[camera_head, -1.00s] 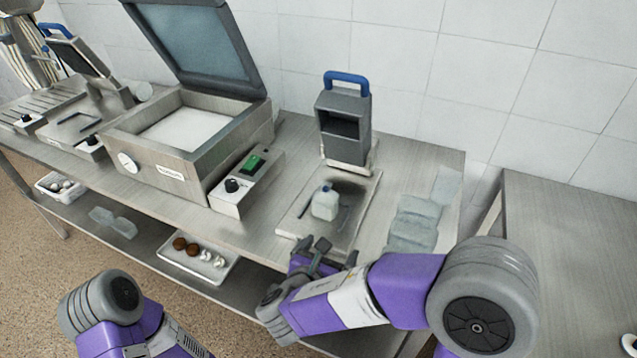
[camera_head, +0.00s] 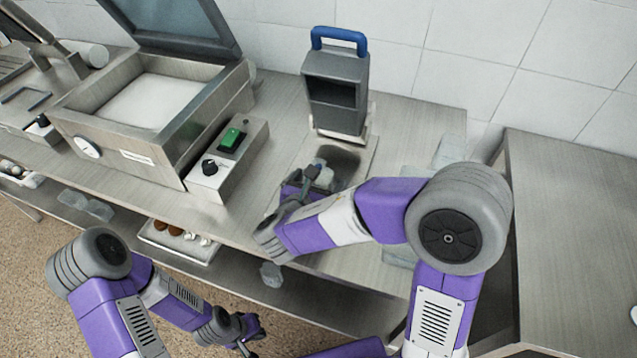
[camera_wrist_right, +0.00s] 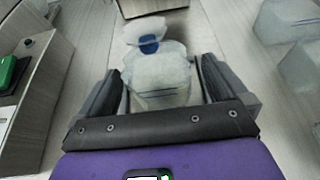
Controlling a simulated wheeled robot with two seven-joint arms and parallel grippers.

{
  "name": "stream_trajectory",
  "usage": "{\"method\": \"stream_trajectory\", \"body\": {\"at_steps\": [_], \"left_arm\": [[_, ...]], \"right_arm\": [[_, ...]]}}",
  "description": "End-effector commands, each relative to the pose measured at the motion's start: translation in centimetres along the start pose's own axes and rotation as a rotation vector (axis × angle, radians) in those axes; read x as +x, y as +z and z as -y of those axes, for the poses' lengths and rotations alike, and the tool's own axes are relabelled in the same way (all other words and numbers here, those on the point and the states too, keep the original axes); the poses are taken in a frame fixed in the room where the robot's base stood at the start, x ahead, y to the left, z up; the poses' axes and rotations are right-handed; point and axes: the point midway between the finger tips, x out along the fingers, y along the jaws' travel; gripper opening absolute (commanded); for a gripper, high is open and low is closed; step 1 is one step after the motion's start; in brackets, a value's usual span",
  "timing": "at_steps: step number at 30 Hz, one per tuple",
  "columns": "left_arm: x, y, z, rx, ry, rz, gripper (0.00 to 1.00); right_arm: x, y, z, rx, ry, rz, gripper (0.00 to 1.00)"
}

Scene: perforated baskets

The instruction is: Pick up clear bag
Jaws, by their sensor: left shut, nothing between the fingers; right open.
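A clear, whitish bag (camera_wrist_right: 160,72) with a blue spot near its top lies on a flat plate on the table. In the head view the bag (camera_head: 324,176) is partly hidden by my right gripper (camera_head: 306,184). In the right wrist view my right gripper (camera_wrist_right: 160,88) is open, with one finger on each side of the bag; I cannot tell whether they touch it. My left gripper (camera_head: 248,334) is shut and empty, low in front of the table.
A grey device with a blue handle (camera_head: 337,85) stands just behind the bag. A control box with a green switch (camera_head: 228,150) and an open-lidded machine (camera_head: 150,105) stand to the left. More clear bags (camera_wrist_right: 290,40) lie to the right, partly behind my right arm.

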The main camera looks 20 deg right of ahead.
Motion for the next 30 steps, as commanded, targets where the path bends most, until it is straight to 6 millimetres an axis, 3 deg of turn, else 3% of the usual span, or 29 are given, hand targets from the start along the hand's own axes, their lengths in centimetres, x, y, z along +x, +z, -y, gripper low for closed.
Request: {"method": "stream_trajectory", "body": {"at_steps": [6,13,24,30], "left_arm": [[1.1,-0.1,0.4,0.000,0.000,0.000,0.00],[1.0,-0.1,0.4,0.000,0.000,0.000,0.00],[1.0,-0.1,0.4,0.000,0.000,0.000,0.00],[0.9,-0.1,0.3,0.000,0.000,0.000,0.00]], "right_arm": [[3.3,-0.1,-0.1,0.001,-0.002,-0.001,1.00],[3.5,0.1,-0.1,0.000,0.000,0.000,1.00],[3.4,0.1,-0.1,0.001,0.000,0.001,0.43],[3.3,0.2,-0.1,0.001,0.001,0.001,0.42]]}}
